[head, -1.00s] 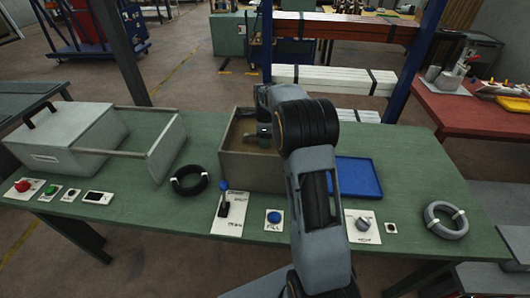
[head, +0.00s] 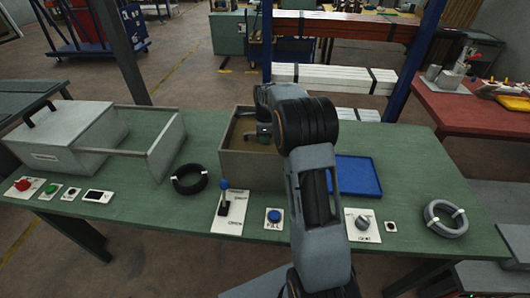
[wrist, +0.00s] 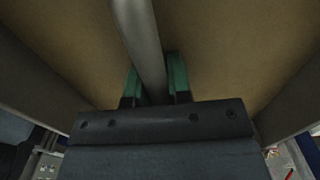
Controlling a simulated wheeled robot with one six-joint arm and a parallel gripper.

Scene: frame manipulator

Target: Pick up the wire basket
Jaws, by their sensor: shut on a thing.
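My gripper (wrist: 155,82) reaches down into an open grey box (head: 250,170) on the green workbench. In the wrist view its two green-padded fingers stand on either side of a smooth grey rod (wrist: 138,35) and are shut on it. The rod looks like the wire basket's handle, but no wire mesh shows in either view. In the head view my gripper (head: 257,134) sits low inside the box's opening, partly hidden by my arm. The box's tan inside (wrist: 225,50) fills the wrist view behind the rod.
A black cable coil (head: 189,180) lies left of the box, a blue tray (head: 358,177) right of it. A lever panel (head: 229,212), a blue button (head: 273,217) and a knob panel (head: 362,226) line the front edge. A grey lidded case (head: 75,140) stands at left.

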